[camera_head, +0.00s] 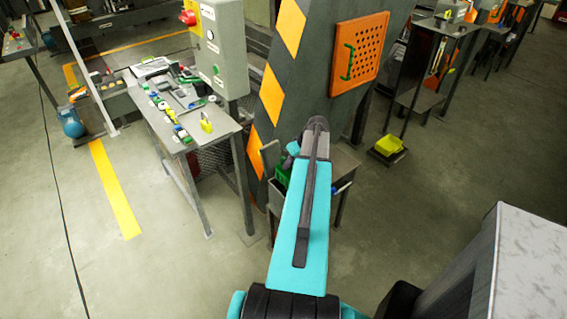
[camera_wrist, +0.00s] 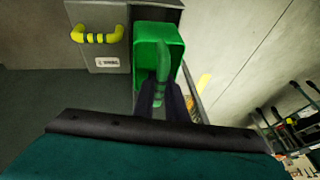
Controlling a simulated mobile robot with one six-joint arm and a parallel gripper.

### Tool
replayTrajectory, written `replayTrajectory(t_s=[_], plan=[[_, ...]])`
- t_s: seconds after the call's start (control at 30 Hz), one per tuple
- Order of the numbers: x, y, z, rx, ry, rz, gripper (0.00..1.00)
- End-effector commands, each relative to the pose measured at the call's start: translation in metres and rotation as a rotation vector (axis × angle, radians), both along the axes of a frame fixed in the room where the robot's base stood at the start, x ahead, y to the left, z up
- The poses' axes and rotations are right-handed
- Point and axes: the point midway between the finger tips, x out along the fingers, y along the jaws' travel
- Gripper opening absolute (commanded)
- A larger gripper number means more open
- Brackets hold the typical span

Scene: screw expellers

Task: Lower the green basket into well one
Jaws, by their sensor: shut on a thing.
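The green basket (camera_wrist: 172,45) is in the upper middle of the wrist view, an open-topped green box with a green handle bar. My gripper (camera_wrist: 160,98) is shut on that handle, with a dark finger on either side. In the head view a small part of the green basket (camera_head: 282,176) shows just left of my arm, at a low dark bench (camera_head: 345,170); my arm hides most of the gripper there. A dark recess borders the basket in the wrist view. I cannot tell which opening is well one, or whether the basket is inside it.
A grey panel (camera_wrist: 108,55) with a yellow handle (camera_wrist: 98,36) and a small label lies left of the basket in the wrist view. The striped machine column (camera_head: 325,70) stands close behind the bench. A worktable (camera_head: 190,120) with small parts is left.

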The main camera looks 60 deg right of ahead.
Motion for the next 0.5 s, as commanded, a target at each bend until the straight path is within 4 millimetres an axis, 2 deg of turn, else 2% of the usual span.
replayTrajectory(t_s=[0.5], plan=[[0.0112,0.0091,-0.0083,0.001,-0.001,0.019,0.0]])
